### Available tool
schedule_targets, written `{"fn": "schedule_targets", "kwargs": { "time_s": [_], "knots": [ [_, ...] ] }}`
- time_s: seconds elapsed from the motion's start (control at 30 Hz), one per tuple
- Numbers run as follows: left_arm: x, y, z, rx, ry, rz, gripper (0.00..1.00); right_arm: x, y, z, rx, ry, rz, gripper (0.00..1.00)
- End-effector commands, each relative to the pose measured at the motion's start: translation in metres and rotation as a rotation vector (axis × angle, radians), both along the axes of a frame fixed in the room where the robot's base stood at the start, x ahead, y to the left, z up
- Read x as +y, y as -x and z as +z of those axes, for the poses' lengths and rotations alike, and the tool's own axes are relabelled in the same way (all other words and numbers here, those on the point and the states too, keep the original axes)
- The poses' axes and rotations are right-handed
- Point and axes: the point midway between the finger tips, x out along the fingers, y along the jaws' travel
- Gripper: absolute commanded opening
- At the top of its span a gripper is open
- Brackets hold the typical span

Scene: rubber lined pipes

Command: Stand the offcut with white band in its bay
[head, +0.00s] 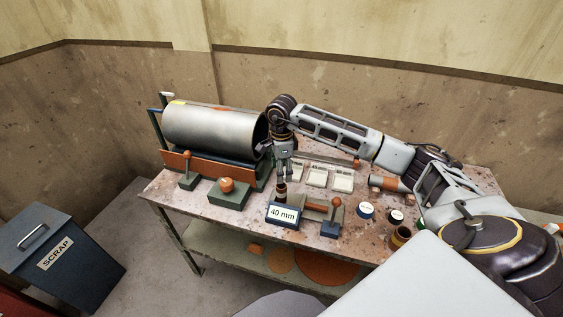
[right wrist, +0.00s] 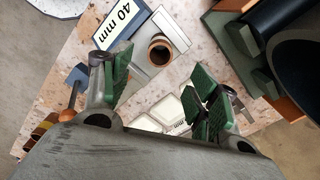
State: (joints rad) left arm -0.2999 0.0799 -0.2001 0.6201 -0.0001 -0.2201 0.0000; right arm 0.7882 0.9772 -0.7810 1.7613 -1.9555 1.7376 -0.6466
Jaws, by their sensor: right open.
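My right gripper (head: 285,177) is open and empty, pointing down over the table. A short pipe offcut (head: 281,191) stands upright just below it, behind the 40 mm sign (head: 283,214). In the right wrist view this offcut (right wrist: 160,48) is an open ring with a brown inside, standing on a grey metal plate beyond the open fingers (right wrist: 163,88), apart from them. No white band can be made out on it. Pale labelled bays (head: 318,177) lie in a row behind and to the right of the gripper. My left gripper is out of view.
A large steel pipe (head: 205,130) lies in a cradle at the back left. An orange pipe piece (head: 385,183) lies at the right, and a brown ring-ended piece (head: 400,237) stands near the front right. Round tins (head: 366,211) stand nearby. A scrap bin (head: 62,250) is left of the table.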

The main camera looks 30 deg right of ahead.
Motion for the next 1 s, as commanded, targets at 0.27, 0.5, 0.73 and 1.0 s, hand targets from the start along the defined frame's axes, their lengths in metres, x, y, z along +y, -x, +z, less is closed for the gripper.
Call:
{"fn": "schedule_targets", "kwargs": {
  "time_s": [0.27, 0.5, 0.73, 1.0],
  "knots": [
    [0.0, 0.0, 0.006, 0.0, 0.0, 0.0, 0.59, 0.001, 0.001, -0.034, 0.003, -0.001, 0.001, 0.6],
    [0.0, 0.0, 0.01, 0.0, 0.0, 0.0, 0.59, 0.0, 0.001, -0.062, 0.002, -0.002, 0.0, 0.6],
    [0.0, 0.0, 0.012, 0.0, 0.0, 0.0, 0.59, 0.001, 0.0, -0.081, 0.0, -0.002, 0.0, 0.6],
    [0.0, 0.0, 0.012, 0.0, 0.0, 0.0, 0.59, 0.0, 0.0, -0.086, 0.0, -0.001, 0.001, 0.6]
  ]
}}
